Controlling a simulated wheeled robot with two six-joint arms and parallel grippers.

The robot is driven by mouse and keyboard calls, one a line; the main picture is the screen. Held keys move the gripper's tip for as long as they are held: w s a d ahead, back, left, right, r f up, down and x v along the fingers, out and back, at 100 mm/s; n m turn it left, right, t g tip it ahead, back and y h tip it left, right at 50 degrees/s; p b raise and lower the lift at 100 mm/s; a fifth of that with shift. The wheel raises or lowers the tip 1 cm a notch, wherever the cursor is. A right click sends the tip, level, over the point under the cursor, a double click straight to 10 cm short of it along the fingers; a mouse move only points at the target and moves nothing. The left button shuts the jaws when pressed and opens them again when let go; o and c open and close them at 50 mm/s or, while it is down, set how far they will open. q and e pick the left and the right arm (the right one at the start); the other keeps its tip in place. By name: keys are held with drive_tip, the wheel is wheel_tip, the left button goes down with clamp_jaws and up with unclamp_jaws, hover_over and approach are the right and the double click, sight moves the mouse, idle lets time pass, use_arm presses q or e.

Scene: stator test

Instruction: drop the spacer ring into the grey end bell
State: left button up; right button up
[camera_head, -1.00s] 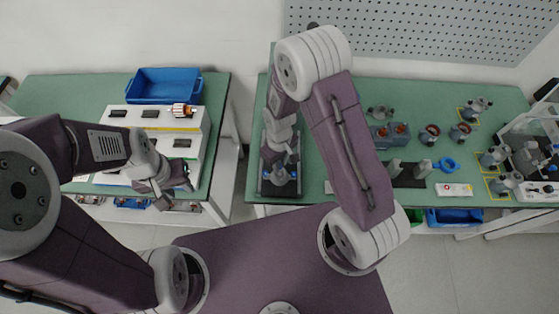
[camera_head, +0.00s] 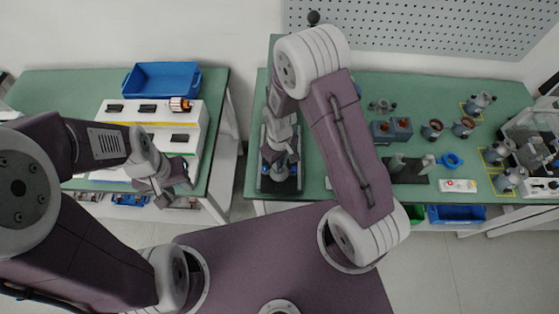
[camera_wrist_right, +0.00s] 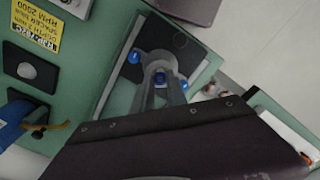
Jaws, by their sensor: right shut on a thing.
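My right gripper (camera_head: 281,158) points down over the dark plate on the middle table, just above a grey part with blue knobs. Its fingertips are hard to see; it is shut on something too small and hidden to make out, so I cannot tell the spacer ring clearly. The grey part, which looks like the end bell (camera_wrist_right: 150,60), sits on the black plate in the right wrist view with blue knobs around it. My left gripper (camera_head: 172,192) hangs at the front of the left table, its fingers apart and empty.
On the right table stand blue blocks (camera_head: 391,130), grey motor parts (camera_head: 500,150), a blue ring-shaped piece (camera_head: 450,160) and a white box (camera_head: 458,186). A blue bin (camera_head: 162,80) and white stepped stand (camera_head: 190,118) are on the left table. A floor gap separates the tables.

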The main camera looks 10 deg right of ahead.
drive_tip(key=shift+f+b, duration=0.35)
drive_tip(key=shift+f, duration=0.25)
drive_tip(key=shift+f, duration=0.15)
drive_tip(key=o, duration=0.8)
wheel_tip(320, 180, up, 9)
drive_tip(key=shift+r+b, duration=0.1)
drive_tip(key=shift+b, duration=0.35)
